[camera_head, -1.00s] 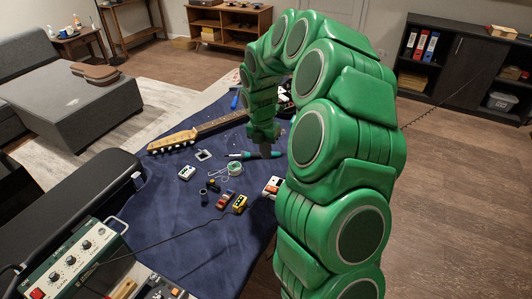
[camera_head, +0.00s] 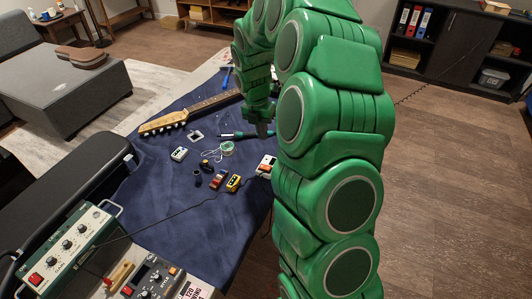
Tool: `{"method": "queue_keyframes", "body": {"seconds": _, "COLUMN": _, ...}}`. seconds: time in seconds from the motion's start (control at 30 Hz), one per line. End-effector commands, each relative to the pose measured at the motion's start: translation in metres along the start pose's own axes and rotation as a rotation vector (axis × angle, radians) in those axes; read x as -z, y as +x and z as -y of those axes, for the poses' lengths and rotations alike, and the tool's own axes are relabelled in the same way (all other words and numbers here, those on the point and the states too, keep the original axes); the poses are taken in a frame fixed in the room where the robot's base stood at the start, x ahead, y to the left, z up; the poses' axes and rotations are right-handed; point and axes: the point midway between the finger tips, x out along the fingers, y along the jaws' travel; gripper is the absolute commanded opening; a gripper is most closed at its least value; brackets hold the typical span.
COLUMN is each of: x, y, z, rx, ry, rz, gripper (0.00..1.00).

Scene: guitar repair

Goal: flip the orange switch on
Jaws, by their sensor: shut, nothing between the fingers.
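My gripper (camera_head: 262,130) points down above the blue cloth (camera_head: 215,222), near the far right part of the work surface. Its fingers are small and dark here, and they are shut and empty. A small white box with an orange part (camera_head: 266,167) lies on the cloth a little nearer than my gripper, partly hidden by my green arm. A green amplifier panel (camera_head: 70,246) at lower left carries a red-orange rocker switch (camera_head: 36,279). I cannot tell from this view whether either orange part is on or off.
A guitar neck (camera_head: 190,113), a teal-handled tool (camera_head: 240,135), a wire spool (camera_head: 227,149) and several small pedals lie on the cloth. A dark pedal (camera_head: 150,277) stands at the front left. A thin black cable crosses the cloth. My arm covers the right side.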

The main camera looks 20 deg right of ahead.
Motion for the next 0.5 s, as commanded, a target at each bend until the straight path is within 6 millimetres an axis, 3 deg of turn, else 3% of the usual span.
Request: {"method": "queue_keyframes", "body": {"seconds": 0.5, "x": 0.001, "y": 0.075, "z": 0.001, "rx": 0.003, "ry": 0.001, "rz": -0.003, "gripper": 0.0}}
